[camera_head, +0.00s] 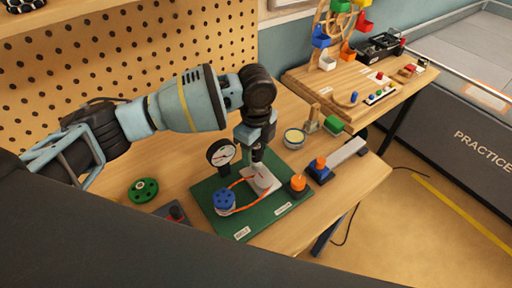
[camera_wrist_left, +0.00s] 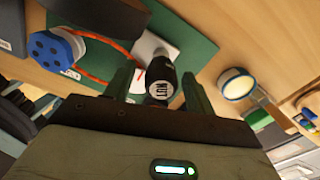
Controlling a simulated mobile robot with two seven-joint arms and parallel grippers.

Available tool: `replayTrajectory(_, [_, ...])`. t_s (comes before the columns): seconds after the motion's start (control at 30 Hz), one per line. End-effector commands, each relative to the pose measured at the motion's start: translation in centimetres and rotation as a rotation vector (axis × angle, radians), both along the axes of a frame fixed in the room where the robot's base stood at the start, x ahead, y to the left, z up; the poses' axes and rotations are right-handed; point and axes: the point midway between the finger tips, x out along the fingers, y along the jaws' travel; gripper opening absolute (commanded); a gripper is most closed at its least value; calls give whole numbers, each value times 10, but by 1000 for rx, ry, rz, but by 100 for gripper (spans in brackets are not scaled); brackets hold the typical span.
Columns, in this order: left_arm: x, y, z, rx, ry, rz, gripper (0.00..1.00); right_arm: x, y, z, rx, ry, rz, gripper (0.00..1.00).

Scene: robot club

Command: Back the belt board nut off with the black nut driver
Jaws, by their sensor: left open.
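A pale plate (camera_head: 264,184) sits on the board between the pulleys. My left gripper (camera_head: 257,150) points down over this plate. In the left wrist view, the black nut driver (camera_wrist_left: 160,82), its end marked NUT, stands between my two open fingers with gaps at the sides. The belt board nut is hidden from both views. My right gripper is not in view.
A round dial gauge (camera_head: 221,153) stands at the board's back edge. A green wheel (camera_head: 143,190) lies to the left.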

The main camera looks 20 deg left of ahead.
Motion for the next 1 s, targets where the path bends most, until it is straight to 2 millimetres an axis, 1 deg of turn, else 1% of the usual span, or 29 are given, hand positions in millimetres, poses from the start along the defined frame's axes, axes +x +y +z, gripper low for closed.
replayTrajectory(0.17, [0, 0, 0, -1, -1, -17, 55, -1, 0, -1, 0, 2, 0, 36])
replayTrajectory(0.27, [0, 0, -1, -1, 1, -95, 55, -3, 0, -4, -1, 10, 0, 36])
replayTrajectory(1.0, [0, 0, -1, -3, 1, -966, 55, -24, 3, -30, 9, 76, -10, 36])
